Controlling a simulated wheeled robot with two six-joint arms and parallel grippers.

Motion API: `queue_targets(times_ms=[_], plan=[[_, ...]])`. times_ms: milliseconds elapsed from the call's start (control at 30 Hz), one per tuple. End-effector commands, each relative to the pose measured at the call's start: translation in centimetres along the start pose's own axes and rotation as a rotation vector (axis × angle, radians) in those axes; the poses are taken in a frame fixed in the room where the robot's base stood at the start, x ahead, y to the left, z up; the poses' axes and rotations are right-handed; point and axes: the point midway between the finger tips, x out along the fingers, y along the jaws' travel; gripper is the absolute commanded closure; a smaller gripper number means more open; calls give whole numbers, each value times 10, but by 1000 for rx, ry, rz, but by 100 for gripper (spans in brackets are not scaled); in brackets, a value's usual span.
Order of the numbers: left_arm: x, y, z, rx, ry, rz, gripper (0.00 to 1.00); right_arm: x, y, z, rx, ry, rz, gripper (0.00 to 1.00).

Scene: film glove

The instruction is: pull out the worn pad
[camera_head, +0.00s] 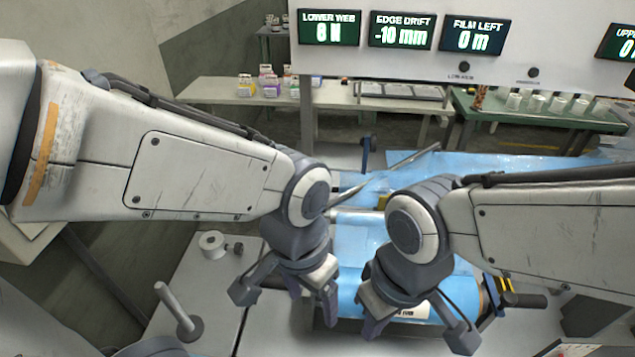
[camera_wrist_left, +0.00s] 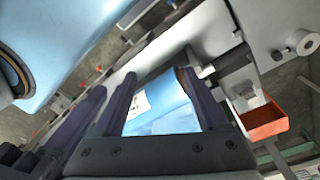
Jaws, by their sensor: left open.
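I cannot make out the worn pad in either view. My left gripper (camera_head: 285,298) hangs open above the machine front, left of the blue film roll (camera_head: 347,288). In the left wrist view my left gripper's spread fingers (camera_wrist_left: 160,82) frame a blue roll (camera_wrist_left: 172,108) with a white label, and I see nothing held. My right gripper (camera_head: 416,333) is open over the roll's front, its fingers spread on either side of a white label. The two arms hide much of the machine between and behind them.
Blue film (camera_head: 500,165) runs across the machine behind my right arm. A small spool (camera_head: 213,243) and a grey post (camera_head: 178,310) stand on the left panel. An orange tray (camera_wrist_left: 264,122) shows in the left wrist view. Display screens (camera_head: 400,30) hang at the back.

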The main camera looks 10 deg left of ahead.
Motion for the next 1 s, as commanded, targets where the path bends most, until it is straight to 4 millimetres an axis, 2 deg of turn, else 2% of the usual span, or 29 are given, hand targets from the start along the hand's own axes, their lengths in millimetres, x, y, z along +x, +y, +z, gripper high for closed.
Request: queue_targets(times_ms=[33, 167, 200, 300, 400, 500, 600, 700, 800, 1000], plan=[[-11, -9, -18, -44, -5, -6, 25, -14, -1, -1, 0, 0, 0, 100], [-17, -42, -79, -153, -13, -26, 25, -39, -3, -2, 1, 0, 0, 100], [-16, -55, -98, -190, -14, -31, 25, -46, -4, -3, 1, 0, 0, 100], [-7, -96, -139, -285, -18, -44, 25, -64, -5, -4, 1, 1, 0, 100], [10, -142, -167, -374, -22, -57, 25, -81, -6, -4, 2, 1, 0, 100], [30, -184, -183, -453, -26, -65, 25, -94, -7, -5, 2, 0, 0, 100], [49, -218, -189, -512, -28, -72, 25, -103, -8, -6, 2, 1, 0, 100], [63, -240, -190, -549, -29, -76, 25, -108, -8, -6, 3, 0, 0, 100], [72, -252, -190, -569, -29, -78, 25, -110, -8, -6, 3, 0, 0, 100], [93, -256, -188, -574, -32, -77, 25, -116, -8, -6, 3, 0, 0, 100]])
